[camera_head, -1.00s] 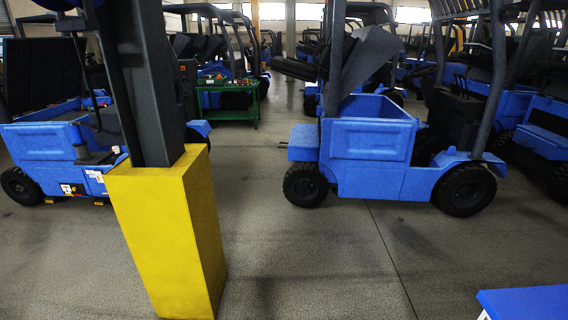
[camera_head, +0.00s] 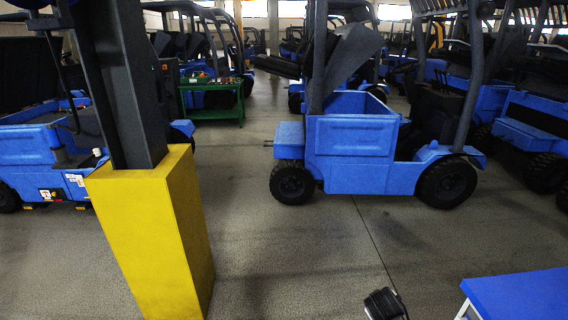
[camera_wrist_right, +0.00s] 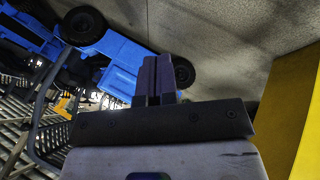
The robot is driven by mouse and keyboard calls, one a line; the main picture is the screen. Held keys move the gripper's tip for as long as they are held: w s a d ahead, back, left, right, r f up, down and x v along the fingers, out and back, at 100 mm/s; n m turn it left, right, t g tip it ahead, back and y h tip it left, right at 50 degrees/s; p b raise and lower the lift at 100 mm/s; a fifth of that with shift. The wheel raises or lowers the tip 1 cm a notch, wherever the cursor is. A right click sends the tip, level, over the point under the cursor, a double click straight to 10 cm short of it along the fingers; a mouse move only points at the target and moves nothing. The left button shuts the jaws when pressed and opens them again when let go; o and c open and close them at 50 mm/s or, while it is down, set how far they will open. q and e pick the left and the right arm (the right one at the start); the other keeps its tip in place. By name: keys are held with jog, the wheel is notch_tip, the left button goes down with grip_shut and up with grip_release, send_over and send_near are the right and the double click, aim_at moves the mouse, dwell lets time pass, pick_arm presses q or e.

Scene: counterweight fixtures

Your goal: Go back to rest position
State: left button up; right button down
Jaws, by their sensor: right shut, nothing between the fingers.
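My right gripper (camera_wrist_right: 157,72) shows in the right wrist view with its two dark fingers together and nothing between them. It is in the air, with grey floor and a tilted blue forklift (camera_wrist_right: 118,62) behind it. A yellow surface (camera_wrist_right: 295,105) is at the right edge of that view, apart from the fingers. My left gripper is in neither view. In the head view, a dark rounded part at the bottom edge looks like a piece of my arm; no gripper fingers show there.
A yellow post base (camera_head: 150,240) with a dark column stands at the left front. A blue forklift (camera_head: 350,150) stands beyond open floor (camera_head: 290,255). A blue-topped table (camera_head: 520,295) is at bottom right. A green cart (camera_head: 212,100) and more forklifts stand behind.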

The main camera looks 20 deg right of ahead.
jog(key=s+a+r+n+t+y, duration=0.1)
jog(key=s+a+r+t+y, duration=0.15)
jog(key=s+a, duration=0.6)
jog(key=s+a+r+t+y, duration=0.15)
jog(key=s+a+r, duration=0.3)
jog(key=a, duration=0.65)
jog(key=s+a+f+g+y, duration=0.1)
jog(key=s+a+f, duration=0.15)
jog(key=s, duration=0.35)
jog(key=s+a+f+g+y, duration=0.1)
jog(key=s+f+g, duration=0.1)
jog(key=s+f, duration=0.35)
jog(key=s+a+f+g, duration=0.1)
jog(key=s+a+f, duration=0.1)
jog(key=s, duration=0.6)
notch_tip(320, 180, up, 37)
jog(key=p, duration=3.7)
jog(key=shift+s+d+f, duration=0.15)
jog(key=shift+s+d, duration=0.15)
jog(key=shift+d, duration=0.1)
